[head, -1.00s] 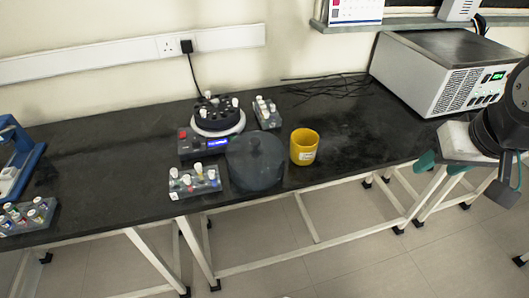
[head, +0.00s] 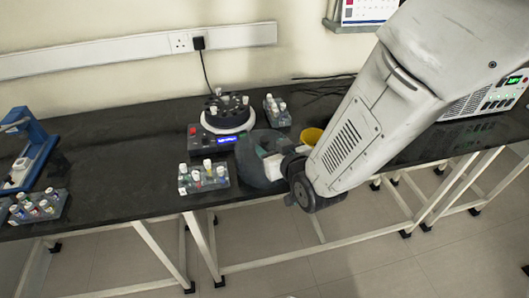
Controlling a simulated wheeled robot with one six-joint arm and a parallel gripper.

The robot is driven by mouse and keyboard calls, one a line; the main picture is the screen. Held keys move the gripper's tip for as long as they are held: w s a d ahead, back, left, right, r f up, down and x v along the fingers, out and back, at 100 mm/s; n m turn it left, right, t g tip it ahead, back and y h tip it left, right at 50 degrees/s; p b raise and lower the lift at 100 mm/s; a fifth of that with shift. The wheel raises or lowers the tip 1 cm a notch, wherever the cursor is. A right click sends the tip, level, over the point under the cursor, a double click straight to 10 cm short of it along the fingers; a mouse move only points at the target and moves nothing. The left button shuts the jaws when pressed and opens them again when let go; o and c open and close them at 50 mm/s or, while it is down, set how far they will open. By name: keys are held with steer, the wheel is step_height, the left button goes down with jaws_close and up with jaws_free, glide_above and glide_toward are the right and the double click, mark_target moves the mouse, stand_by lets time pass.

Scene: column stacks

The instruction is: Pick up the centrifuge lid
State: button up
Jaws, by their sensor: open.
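The centrifuge lid (head: 246,166) is a dark grey, round, dome-like cover lying on the black bench, in front of the centrifuge (head: 226,118). Its right part is hidden behind my arm and gripper. My gripper (head: 268,156) is at the lid, over its upper right side in the picture. The gripper is open, and its fingers are mostly hidden, so I cannot tell whether they are around the lid's knob or touching it. The centrifuge stands uncovered, with several tubes in its dark rotor.
A tube rack (head: 204,178) stands close left of the lid, another rack (head: 277,111) right of the centrifuge. A yellow cup (head: 312,136) is partly hidden behind my arm. A blue device (head: 27,150) and a rack (head: 38,207) stand far left. Bench between is clear.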

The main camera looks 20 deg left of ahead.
mark_target(266, 141)
steer(key=x, duration=0.6)
steer(key=shift+w, duration=0.25)
jaws_close()
